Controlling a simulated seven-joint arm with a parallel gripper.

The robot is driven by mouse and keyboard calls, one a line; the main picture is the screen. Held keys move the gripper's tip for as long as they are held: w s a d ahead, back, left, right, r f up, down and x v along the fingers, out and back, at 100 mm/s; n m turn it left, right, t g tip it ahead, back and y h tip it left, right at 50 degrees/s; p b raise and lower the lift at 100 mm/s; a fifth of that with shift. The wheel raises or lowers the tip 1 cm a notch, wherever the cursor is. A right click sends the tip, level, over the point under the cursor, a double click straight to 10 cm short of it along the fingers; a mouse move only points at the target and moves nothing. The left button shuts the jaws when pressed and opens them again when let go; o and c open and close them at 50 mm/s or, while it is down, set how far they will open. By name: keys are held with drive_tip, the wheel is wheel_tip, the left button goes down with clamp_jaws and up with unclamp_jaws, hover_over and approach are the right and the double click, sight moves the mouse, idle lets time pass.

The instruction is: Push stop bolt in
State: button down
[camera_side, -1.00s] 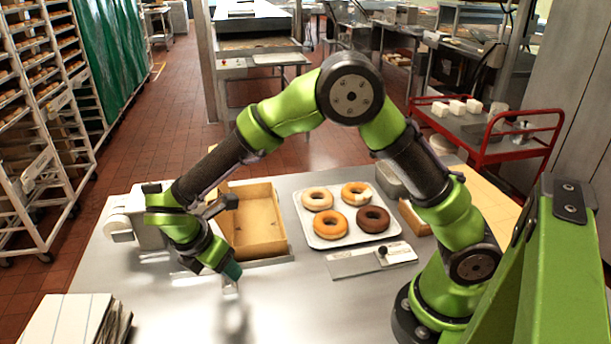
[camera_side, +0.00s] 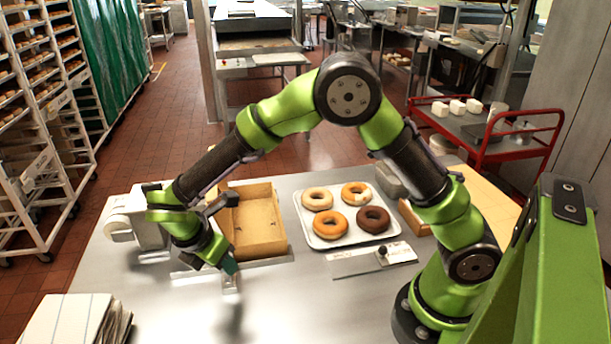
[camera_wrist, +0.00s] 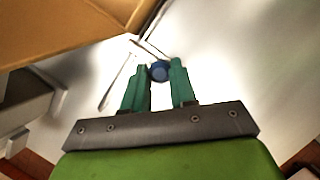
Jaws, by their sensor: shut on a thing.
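The stop bolt shows in the wrist view as a round blue knob (camera_wrist: 159,71) between the tips of two teal fingers. My gripper (camera_wrist: 160,76) is shut on this knob. A thin pale metal strip and a dark-edged bracket lie just beyond it on the bright metal table; the bolt's shaft cannot be made out. In the side view my gripper (camera_side: 231,267) points down at the table just in front of the cardboard box (camera_side: 255,212). There the fingers hide the knob, and how far the bolt sits in cannot be told.
A white tray (camera_side: 301,212) with several doughnuts stands right of the box. A metal plate with a black knob (camera_side: 383,250) lies in front of the tray. A white machine (camera_side: 122,228) stands at the left, and stacked white boards (camera_side: 70,318) at the front left.

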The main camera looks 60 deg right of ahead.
drive_tip(key=shift+w+d, duration=1.3)
drive_tip(key=shift+w, duration=0.05)
drive_tip(key=c, duration=0.9)
unclamp_jaws()
drive_tip(key=v, duration=1.7)
